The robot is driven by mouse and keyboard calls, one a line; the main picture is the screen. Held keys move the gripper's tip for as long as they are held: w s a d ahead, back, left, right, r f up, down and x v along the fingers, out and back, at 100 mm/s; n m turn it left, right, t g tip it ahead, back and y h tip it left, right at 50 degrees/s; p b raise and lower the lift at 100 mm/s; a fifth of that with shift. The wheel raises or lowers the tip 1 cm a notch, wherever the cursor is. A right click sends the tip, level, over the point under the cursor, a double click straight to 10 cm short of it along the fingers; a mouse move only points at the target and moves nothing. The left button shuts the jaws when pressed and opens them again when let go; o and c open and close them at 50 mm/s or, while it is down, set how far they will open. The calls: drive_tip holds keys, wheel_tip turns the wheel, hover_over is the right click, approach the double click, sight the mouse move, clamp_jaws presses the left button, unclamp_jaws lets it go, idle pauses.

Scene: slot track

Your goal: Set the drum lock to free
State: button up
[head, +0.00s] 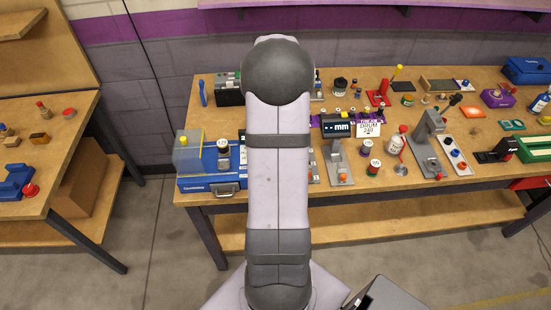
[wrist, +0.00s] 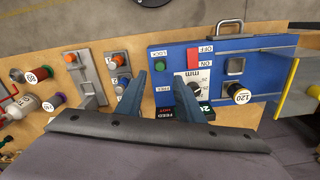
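In the wrist view, a blue machine panel (wrist: 178,54) lies ahead of my gripper (wrist: 160,80). The drum lock appears there as a small green knob (wrist: 160,66) between a LOCK label and a FREE label. The knob is nearer the LOCK label. My two blue-grey fingers are apart, one on each side of the knob in the picture, with nothing seen between them. I cannot tell whether they touch the panel. In the head view my arm hides the gripper and much of the blue machine (head: 208,184).
A red OFF/ON switch (wrist: 193,57), a mm dial (wrist: 190,87) and a dark FEED display (wrist: 166,113) are close by. A knob marked 120 (wrist: 239,93) and a yellow-edged clear guard (wrist: 289,90) are to the right. Grey plates with orange knobs (wrist: 119,59) stand left.

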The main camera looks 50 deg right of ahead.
drive_tip(key=shift+f+p, duration=1.15)
drive_tip(key=shift+f, duration=2.4)
clamp_jaws()
